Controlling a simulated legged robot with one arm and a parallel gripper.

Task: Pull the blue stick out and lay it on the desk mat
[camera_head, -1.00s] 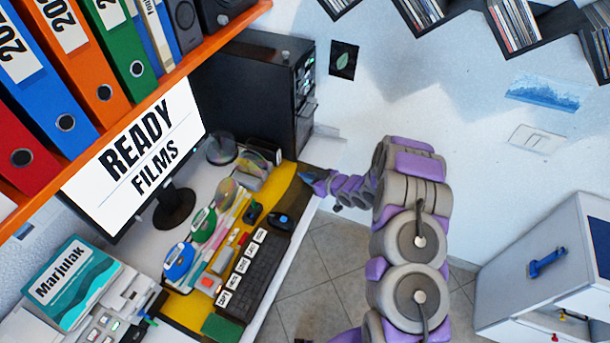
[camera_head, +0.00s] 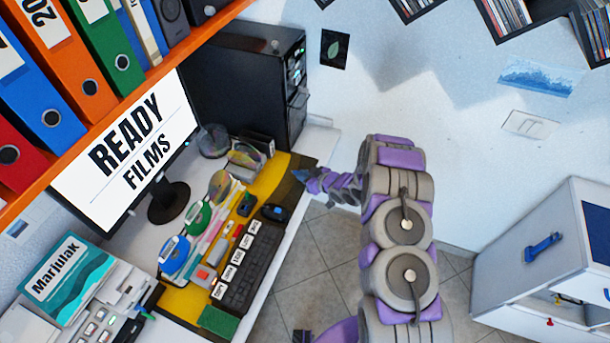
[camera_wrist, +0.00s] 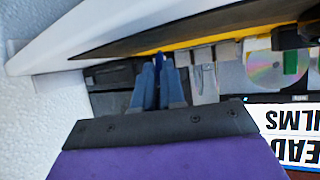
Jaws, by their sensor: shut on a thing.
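My gripper (camera_head: 300,176) is at the right end of the desk, low over the dark end of the yellow desk mat (camera_head: 276,174). In the wrist view my gripper (camera_wrist: 159,65) has its grey-blue fingers close together. A narrow dark blue piece shows between the fingertips, which I take to be the blue stick (camera_wrist: 159,60). Most of it is hidden by the fingers, and I cannot tell whether it touches the mat. The yellow mat (camera_wrist: 213,38) runs as a strip just beyond the fingertips.
The black keyboard (camera_head: 252,268), mouse (camera_head: 275,212) and several discs and stationery items crowd the mat. A black computer tower (camera_head: 255,85) and a monitor (camera_head: 125,150) stand behind. A white cabinet (camera_head: 520,280) is at the right. Open floor lies between.

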